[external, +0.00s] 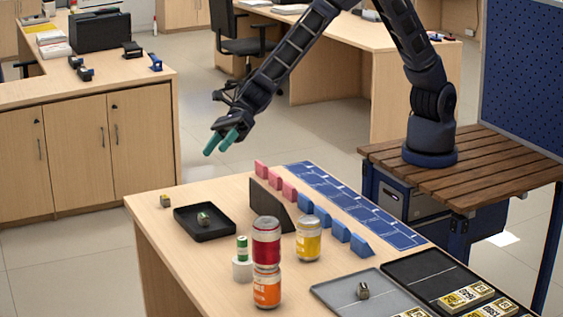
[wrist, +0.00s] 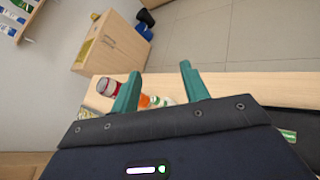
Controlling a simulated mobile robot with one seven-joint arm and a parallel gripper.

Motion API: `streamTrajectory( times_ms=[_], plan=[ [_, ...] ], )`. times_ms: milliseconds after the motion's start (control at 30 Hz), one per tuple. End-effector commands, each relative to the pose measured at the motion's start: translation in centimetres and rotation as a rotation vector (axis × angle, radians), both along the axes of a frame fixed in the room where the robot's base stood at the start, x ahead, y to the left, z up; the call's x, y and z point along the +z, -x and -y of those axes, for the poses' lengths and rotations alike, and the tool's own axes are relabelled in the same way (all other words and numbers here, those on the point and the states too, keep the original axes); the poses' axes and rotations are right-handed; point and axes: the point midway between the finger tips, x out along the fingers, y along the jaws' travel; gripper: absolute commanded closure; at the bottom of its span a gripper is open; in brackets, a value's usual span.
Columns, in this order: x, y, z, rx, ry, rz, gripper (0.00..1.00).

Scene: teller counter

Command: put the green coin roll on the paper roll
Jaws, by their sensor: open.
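The green coin roll (external: 242,248) is a small green cylinder with pale bands. It stands upright on top of the white paper roll (external: 242,271), a short white cylinder on the counter, left of the stacked cans. My gripper (external: 221,142) has teal fingers and hangs in the air, well above and behind the coin roll and apart from it. In the wrist view my gripper (wrist: 160,90) is open with nothing held between its fingers. Small white and green shapes low between the fingers there are too small to tell apart with certainty.
A red can (external: 266,243) stands on an orange can (external: 267,289), close to the paper roll's right. A yellow can (external: 307,240) is behind. A black tray (external: 192,232) holds a small item. A dark wedge (external: 268,206) and pink and blue blocks lie beyond. The counter's left front is clear.

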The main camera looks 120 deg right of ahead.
Motion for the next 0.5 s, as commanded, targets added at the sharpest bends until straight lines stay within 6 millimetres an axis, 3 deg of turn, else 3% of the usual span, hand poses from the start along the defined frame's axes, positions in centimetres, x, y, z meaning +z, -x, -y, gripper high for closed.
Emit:
streamTrajectory(
  times_ms=[33,200,500],
  plan=[
    [2.0,0.4,1.0,-0.07,-0.041,-0.023,0.55],
    [6.8,2.4,4.1,-0.312,-0.204,-0.123,0.55],
    [13.4,8.5,9.0,-0.715,-0.536,-0.292,0.55]
  ],
)
